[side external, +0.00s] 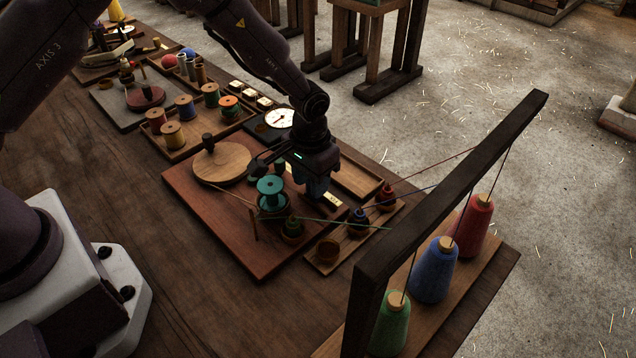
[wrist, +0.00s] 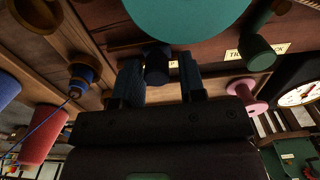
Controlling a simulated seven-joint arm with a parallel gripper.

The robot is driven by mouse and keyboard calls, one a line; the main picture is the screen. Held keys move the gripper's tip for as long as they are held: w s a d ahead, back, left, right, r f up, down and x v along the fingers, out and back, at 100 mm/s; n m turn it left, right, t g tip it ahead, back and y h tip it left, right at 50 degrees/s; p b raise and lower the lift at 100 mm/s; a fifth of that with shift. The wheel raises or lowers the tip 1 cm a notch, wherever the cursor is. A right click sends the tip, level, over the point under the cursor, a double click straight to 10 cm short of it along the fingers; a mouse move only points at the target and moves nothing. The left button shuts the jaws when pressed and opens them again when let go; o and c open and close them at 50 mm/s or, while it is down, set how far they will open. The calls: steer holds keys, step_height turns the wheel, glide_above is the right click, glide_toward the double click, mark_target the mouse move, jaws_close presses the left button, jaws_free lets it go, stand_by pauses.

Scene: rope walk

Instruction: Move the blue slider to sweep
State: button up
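A dark blue knob (wrist: 157,66), which looks like the blue slider, shows in the wrist view just beyond my fingertips. My gripper (wrist: 163,80) is open, with its two dark fingers apart. The knob lies in line with the gap, nearer the left finger, and I cannot tell if it touches it. In the side view my gripper (side external: 316,190) points down over the right part of the reddish board (side external: 225,225), beside the teal spool (side external: 271,190). The slider is not clear there. A pale label (side external: 333,200) lies by the fingers; no word "sweep" is readable.
A pink spool (wrist: 246,93) is to the right. In the side view, taut threads run from the board to the dark frame (side external: 450,170) with yarn cones. A round wooden disc (side external: 222,163) stands left.

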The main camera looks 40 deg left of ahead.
steer(key=shift+a, duration=0.4)
steer(key=shift+d, duration=0.25)
steer(key=shift+r, duration=3.5)
